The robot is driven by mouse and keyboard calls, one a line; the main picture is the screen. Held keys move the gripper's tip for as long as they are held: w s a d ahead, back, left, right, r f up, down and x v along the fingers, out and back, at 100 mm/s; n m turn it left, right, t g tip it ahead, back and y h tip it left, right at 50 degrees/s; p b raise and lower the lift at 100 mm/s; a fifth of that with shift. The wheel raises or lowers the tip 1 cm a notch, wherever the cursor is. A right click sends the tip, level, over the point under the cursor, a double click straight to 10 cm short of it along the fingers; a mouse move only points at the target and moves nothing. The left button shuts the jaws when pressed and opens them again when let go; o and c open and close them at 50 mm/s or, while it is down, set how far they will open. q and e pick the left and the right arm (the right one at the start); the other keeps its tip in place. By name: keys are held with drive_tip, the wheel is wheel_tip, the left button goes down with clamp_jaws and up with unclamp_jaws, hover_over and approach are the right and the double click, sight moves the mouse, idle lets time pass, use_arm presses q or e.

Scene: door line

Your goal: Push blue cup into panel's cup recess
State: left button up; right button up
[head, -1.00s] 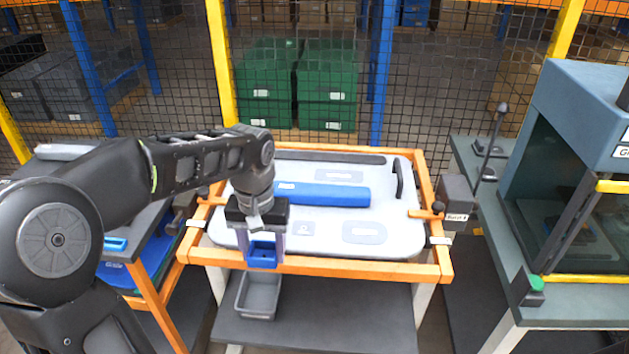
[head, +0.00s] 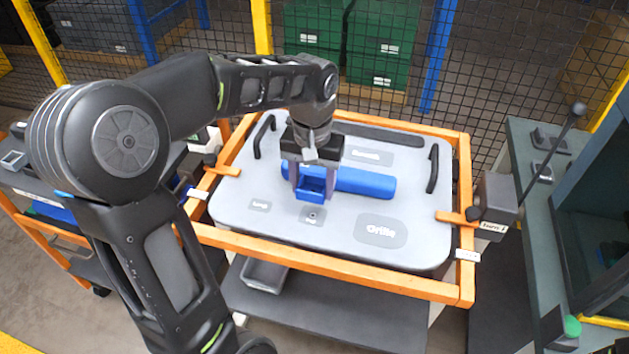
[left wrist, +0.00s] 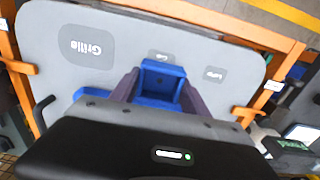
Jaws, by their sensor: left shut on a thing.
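The blue cup (head: 315,186), a square open-topped piece, is held between the fingers of my left gripper (head: 313,178). It also shows in the left wrist view (left wrist: 162,76). The cup is over the middle of the grey door panel (head: 235,190), in front of the long blue piece. A small dark marked patch (head: 312,214), probably the cup recess, lies just in front of the cup; its label is too small to read surely. I cannot tell whether the cup touches the panel. My right gripper is not in view.
A long blue piece (head: 365,182) lies on the panel behind the cup. Black handles (head: 433,168) stand at the panel's sides. A patch marked Grille (head: 381,232) is bare. An orange frame (head: 330,275) with clamps surrounds the panel; a grey bin (head: 265,275) is below.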

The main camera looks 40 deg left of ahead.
sight(313, 216)
use_arm(q)
drive_tip(key=shift+f+b, duration=2.2)
drive_tip(key=shift+f, duration=0.7)
drive_tip(key=shift+f+b, duration=0.65)
drive_tip(key=shift+f, duration=0.25)
